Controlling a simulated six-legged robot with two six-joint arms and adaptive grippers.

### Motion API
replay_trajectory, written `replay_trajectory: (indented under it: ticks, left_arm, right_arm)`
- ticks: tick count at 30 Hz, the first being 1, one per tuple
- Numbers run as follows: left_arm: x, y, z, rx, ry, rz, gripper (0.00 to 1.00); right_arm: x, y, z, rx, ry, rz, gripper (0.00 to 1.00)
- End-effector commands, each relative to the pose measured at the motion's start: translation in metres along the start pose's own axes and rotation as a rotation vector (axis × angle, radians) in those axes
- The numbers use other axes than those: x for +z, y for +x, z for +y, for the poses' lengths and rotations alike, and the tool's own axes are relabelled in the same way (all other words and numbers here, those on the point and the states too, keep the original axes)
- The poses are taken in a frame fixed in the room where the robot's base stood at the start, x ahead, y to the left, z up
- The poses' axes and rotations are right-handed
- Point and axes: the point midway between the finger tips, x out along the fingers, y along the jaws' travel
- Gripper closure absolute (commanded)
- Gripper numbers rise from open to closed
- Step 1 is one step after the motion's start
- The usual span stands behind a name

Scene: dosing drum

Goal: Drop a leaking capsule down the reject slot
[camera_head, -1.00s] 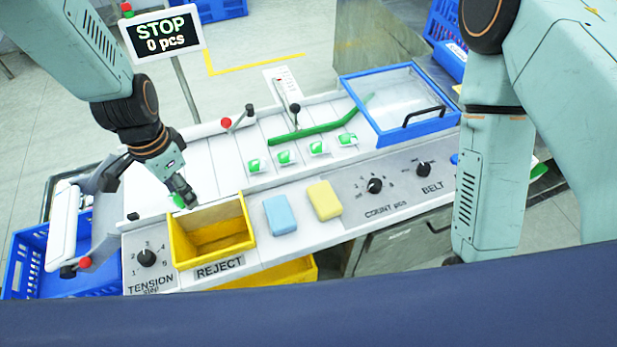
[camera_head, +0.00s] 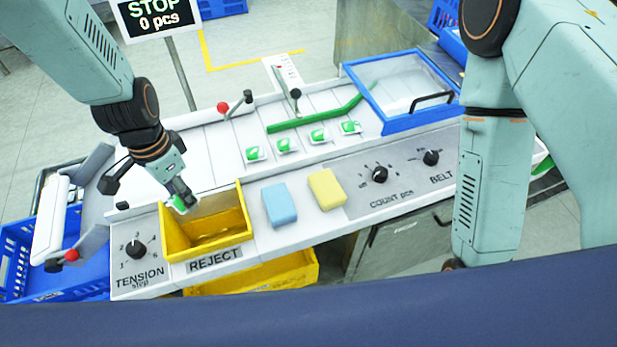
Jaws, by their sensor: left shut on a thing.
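My left gripper (camera_head: 181,198) is above the back left corner of the yellow reject slot (camera_head: 208,244), which carries the label REJECT on its front. The gripper is shut on a small green and white capsule (camera_head: 180,205), mostly hidden by the fingers. Whether it leaks cannot be seen. Several green and white capsules (camera_head: 285,146) lie in a row on the white panel behind. My right arm comes down at the right, and its gripper is out of view.
A blue sponge (camera_head: 279,204) and a yellow sponge (camera_head: 327,189) lie right of the slot. The TENSION knob (camera_head: 135,249) is to its left. A blue-framed clear lid (camera_head: 404,90) is at the back right. A red-knobbed lever (camera_head: 235,106) stands behind.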

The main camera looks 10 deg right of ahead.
Motion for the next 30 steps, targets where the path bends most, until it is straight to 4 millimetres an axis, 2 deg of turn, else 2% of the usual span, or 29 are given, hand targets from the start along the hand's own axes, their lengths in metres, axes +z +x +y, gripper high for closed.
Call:
replay_trajectory:
  ticks: [8, 9, 17, 26, 30]
  left_arm:
    - [0.0, 0.0, 0.0, -0.001, 0.0, 0.0, 0.67]
    - [0.0, 0.0, 0.0, -0.001, 0.0, 0.0, 0.51]
    - [0.0, 0.0, 0.0, 0.0, 0.0, 0.0, 0.29]
    - [0.0, 0.0, 0.0, -0.001, 0.0, 0.0, 0.27]
    - [-0.001, -0.009, -0.001, -0.002, 0.0, 0.002, 0.27]
  right_arm:
    - [0.0, 0.0, 0.0, 0.0, 0.0, 0.0, 0.6]
    - [0.0, 0.0, 0.0, 0.0, 0.0, 0.0, 0.6]
    - [0.0, 0.0, 0.0, 0.0, 0.0, 0.0, 0.6]
    - [0.0, 0.0, 0.0, 0.0, 0.0, 0.0, 0.6]
    - [0.0, 0.0, 0.0, 0.0, 0.0, 0.0, 0.6]
